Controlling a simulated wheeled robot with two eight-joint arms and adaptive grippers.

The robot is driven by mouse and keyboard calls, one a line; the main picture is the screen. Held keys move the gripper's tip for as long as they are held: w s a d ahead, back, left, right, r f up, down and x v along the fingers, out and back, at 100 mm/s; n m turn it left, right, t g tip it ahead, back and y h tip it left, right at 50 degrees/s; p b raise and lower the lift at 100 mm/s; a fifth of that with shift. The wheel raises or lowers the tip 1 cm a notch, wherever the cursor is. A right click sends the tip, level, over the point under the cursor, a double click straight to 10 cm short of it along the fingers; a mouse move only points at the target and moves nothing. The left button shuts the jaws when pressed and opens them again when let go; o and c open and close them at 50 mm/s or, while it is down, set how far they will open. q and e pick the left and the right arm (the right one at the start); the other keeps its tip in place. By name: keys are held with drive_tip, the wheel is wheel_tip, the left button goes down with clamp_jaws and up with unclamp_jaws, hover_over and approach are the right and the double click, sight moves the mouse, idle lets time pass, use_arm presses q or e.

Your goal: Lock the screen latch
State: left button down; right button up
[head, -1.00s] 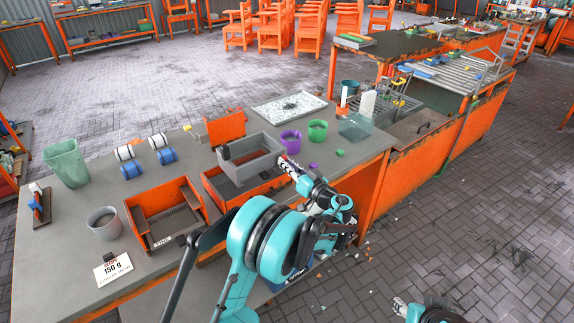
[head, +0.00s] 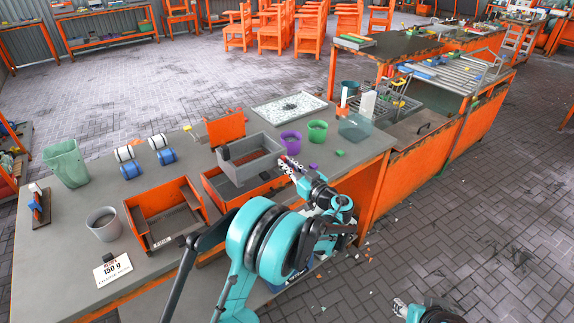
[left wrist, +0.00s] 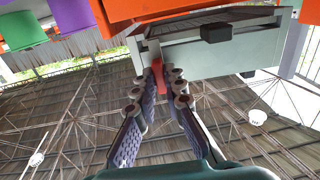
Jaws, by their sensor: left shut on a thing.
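A grey screen box (head: 262,167) with a dark knob on its side sits on an orange frame (head: 215,187) on the bench. In the left wrist view its pale end (left wrist: 225,57) and a black block (left wrist: 216,32) show above my fingers. A narrow red piece (left wrist: 158,78), seemingly the latch, stands at the box's lower corner between the fingertips. My left gripper (head: 289,166) is at the box's right end, shut on this red piece; the fingers hide part of it. My right gripper (head: 400,308) shows at the bottom right, away from the bench, its jaws unclear.
A purple cup (head: 290,141) and a green cup (head: 317,131) stand just behind the left gripper. A small green cube (head: 339,153) lies to its right. An orange bin (head: 165,219), a grey cup (head: 104,223) and a weight sign (head: 113,269) are left of the frame.

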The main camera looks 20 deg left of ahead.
use_arm(q)
drive_tip(key=c, duration=1.6)
unclamp_jaws()
drive_tip(key=v, duration=1.2)
drive_tip(key=shift+a, duration=0.15)
